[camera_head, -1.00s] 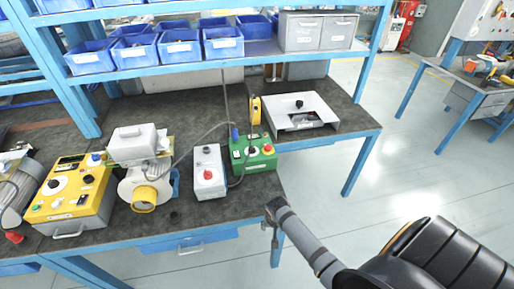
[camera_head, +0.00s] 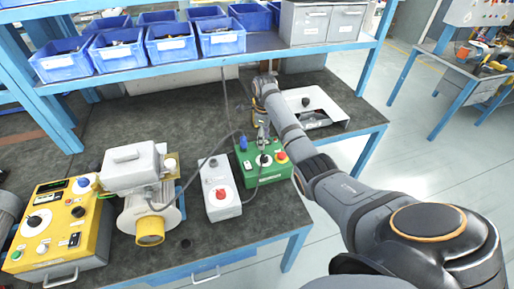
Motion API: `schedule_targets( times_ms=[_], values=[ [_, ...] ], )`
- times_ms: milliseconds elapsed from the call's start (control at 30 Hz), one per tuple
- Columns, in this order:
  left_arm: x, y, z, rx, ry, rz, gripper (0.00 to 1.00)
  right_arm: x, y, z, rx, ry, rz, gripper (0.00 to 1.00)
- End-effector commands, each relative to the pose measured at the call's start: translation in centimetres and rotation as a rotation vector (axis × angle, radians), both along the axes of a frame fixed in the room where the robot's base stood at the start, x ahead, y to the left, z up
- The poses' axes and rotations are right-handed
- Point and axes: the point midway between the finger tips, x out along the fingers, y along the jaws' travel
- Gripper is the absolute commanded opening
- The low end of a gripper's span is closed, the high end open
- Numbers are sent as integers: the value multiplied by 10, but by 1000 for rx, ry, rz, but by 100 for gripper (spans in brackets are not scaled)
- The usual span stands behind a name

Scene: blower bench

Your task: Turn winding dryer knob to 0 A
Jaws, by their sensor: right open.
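A green control box (camera_head: 283,181) stands on the bench with a black knob (camera_head: 263,160) on a white dial, a red button (camera_head: 281,157) and a yellow-ringed switch. My right gripper (camera_head: 263,138) is open, pointing down just above and behind the black knob. Contact with the knob cannot be told. A grey-white box (camera_head: 221,204) with a red knob (camera_head: 221,194) stands left of it. A yellow panel box (camera_head: 66,220) with a black knob (camera_head: 34,221) is at the far left. Labels are too small to read, so which is the winding dryer cannot be told. My left gripper is out of view.
A white blower (camera_head: 137,207) with a yellow outlet stands left of the grey-white box. A white open tray (camera_head: 335,109) is behind the right arm. Blue bins (camera_head: 118,50) line the shelf above. Cables run between the boxes.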

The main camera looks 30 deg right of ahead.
Motion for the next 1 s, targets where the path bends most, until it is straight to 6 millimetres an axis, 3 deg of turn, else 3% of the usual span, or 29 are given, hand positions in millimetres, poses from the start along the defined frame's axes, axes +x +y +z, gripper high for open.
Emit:
schedule_targets(
  times_ms=[133, 233, 467, 567, 700, 833, 1000],
  values=[
    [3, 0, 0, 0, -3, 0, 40, 1, -1, 5, 6, 6, -45, 53],
    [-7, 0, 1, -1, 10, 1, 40, 1, -1, 0, 6, 6, -43, 53],
    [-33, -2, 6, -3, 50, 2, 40, 0, 0, -44, 7, 8, -40, 53],
    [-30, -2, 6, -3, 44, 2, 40, 0, 0, -65, 7, 7, -40, 53],
    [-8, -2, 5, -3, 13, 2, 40, 0, -1, -88, 6, 4, -40, 53],
    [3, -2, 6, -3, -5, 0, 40, 0, -1, -97, 5, 3, -39, 53],
    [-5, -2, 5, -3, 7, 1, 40, 1, -1, -100, 5, 2, -38, 53]
  ],
)
